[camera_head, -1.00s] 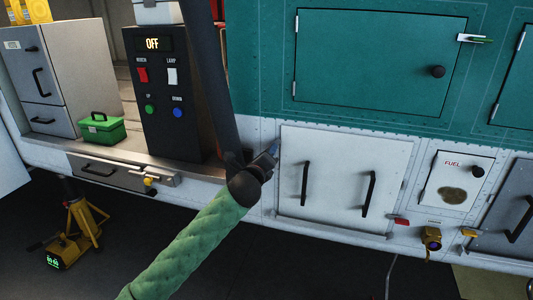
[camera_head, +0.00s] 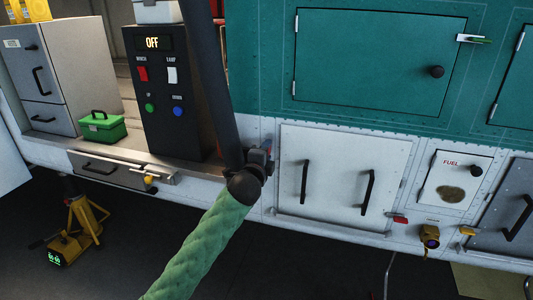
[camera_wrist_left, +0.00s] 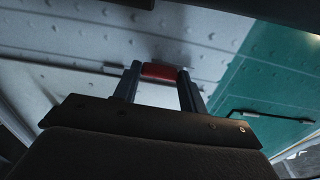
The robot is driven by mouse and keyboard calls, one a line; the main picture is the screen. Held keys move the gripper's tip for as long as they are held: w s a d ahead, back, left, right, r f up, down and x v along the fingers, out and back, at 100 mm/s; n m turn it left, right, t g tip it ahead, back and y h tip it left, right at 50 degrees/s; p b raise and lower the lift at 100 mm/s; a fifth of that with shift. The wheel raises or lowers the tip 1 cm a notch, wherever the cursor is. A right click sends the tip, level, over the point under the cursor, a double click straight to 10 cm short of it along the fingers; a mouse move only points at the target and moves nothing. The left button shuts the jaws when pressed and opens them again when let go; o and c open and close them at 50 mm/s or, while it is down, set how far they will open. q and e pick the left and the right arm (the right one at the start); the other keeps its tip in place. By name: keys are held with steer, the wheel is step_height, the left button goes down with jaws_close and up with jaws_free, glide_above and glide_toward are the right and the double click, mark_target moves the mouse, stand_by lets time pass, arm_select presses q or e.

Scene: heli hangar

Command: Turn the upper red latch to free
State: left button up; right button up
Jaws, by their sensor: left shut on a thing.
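The upper red latch (camera_wrist_left: 158,71) shows in the left wrist view as a short red bar lying across between my two fingertips. My left gripper (camera_wrist_left: 160,82) is shut on it, one finger at each end. In the head view my left gripper (camera_head: 268,153) is against the white hull panel, just left of the white hatch with two black handles (camera_head: 322,200). There the latch is mostly hidden by the gripper and wrist. A second red latch (camera_head: 400,219) sits lower right, below that hatch's right corner. My right gripper is not in view.
A teal hatch (camera_head: 375,60) lies above. To the right are the fuel door (camera_head: 452,181) and a yellow fitting (camera_head: 430,236). A dark control box reading OFF (camera_head: 160,85) and a green case (camera_head: 103,127) stand left. A yellow jack (camera_head: 78,230) is on the floor.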

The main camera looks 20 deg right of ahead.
arm_select(q)
steer(key=shift+f, duration=0.1)
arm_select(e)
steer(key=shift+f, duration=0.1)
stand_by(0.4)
arm_select(q)
steer(key=o, duration=1)
steer(key=shift+a, duration=0.1)
steer(key=b+v, duration=0.2)
steer(key=v, duration=0.5)
steer(key=shift+s+a, duration=0.25)
steer(key=shift+s, duration=0.05)
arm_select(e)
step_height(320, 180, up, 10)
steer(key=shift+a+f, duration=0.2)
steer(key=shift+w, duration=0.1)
